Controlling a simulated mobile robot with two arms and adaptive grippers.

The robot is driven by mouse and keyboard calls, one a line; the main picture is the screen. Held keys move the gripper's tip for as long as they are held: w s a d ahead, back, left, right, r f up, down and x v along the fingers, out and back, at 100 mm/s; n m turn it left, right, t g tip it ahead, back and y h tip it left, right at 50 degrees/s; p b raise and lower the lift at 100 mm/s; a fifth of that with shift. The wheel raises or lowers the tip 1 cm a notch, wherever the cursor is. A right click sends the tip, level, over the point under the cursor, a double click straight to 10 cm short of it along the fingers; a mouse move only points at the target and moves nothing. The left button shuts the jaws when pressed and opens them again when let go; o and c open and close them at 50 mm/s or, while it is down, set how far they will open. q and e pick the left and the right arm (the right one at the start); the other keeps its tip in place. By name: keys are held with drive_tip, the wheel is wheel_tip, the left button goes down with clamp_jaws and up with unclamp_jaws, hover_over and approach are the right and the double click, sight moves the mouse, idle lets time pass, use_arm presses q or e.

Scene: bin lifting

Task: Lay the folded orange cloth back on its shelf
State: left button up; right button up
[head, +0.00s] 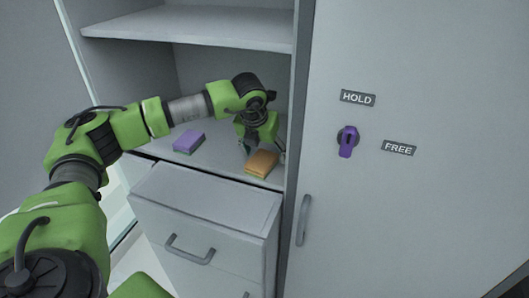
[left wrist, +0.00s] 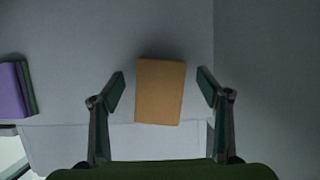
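The folded orange cloth (head: 262,163) is a small block with a green lower layer. It lies near the front right edge of the lower shelf (head: 215,158). In the left wrist view the cloth (left wrist: 160,92) sits between the two fingers of my left gripper (left wrist: 162,86), with a gap on each side. In the head view my left gripper (head: 262,143) points down just behind the cloth, and its fingers are partly hidden. It is open and empty. My right gripper is in neither view.
A purple folded cloth (head: 189,141) lies on the same shelf to the left. An upper shelf (head: 190,25) is above my arm. A drawer unit (head: 205,205) stands below in front. The closed cabinet door (head: 420,200) on the right carries a purple knob (head: 347,141) between HOLD and FREE labels.

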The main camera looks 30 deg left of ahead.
use_arm(q)
drive_tip(key=v, duration=1.2)
